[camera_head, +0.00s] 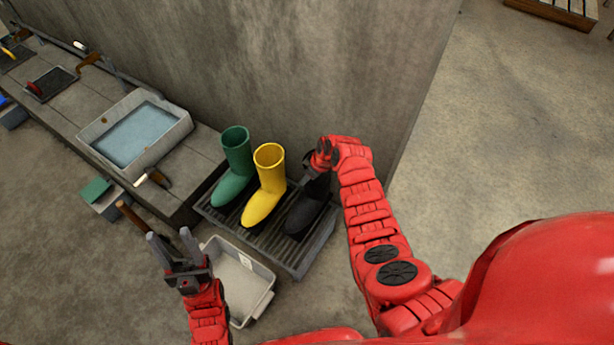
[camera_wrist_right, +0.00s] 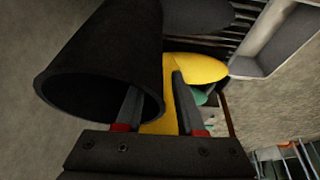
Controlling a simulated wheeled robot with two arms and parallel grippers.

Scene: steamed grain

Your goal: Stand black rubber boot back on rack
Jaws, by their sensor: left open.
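The black rubber boot (camera_head: 305,212) stands on the right part of the dark slatted rack (camera_head: 272,252), beside a yellow boot (camera_head: 265,190) and a green boot (camera_head: 235,170). My right arm partly hides its shaft. My right gripper (camera_head: 318,160) is at the boot's top. In the right wrist view the black boot (camera_wrist_right: 105,55) shows its open top. One finger of my right gripper (camera_wrist_right: 155,85) appears inside the opening and the other outside, with gaps beside the rim. My left gripper (camera_head: 172,238) is open and empty, left of the rack.
A grey bin (camera_head: 262,290) sits in front of the rack. A counter with a water basin (camera_head: 185,125) runs to the left. A wall (camera_head: 290,80) stands behind the rack. Open floor (camera_head: 480,130) lies to the right.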

